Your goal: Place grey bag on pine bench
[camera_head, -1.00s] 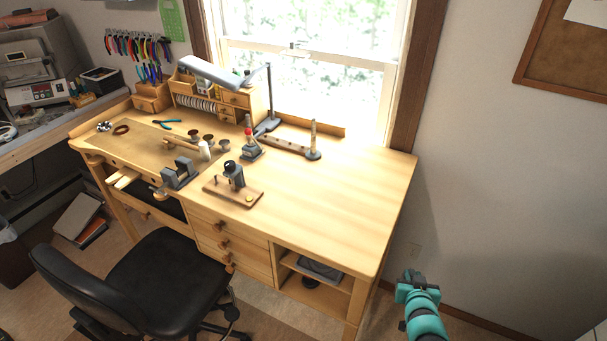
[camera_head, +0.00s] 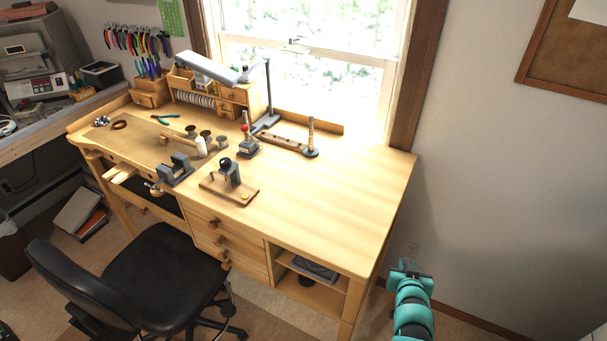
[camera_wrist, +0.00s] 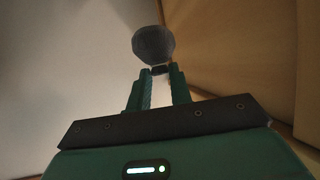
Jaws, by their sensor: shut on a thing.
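The pine bench (camera_head: 335,190) is a light wooden workbench under the window, with a broad bare top at its right side. My gripper (camera_wrist: 160,75) is shut on the grey bag (camera_wrist: 153,43), a small dark grey rounded shape at the fingertips in the wrist view. In the head view my teal arm rises at the lower right, with its end (camera_head: 408,270) to the right of the bench, apart from the top. The bag cannot be made out in the head view.
The left of the bench top holds pliers (camera_head: 165,119), a vise (camera_head: 176,169), a wooden block tool (camera_head: 230,180), a ring stand (camera_head: 311,140) and a lamp (camera_head: 268,95). A black chair (camera_head: 165,275) stands in front. A wall is at the right.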

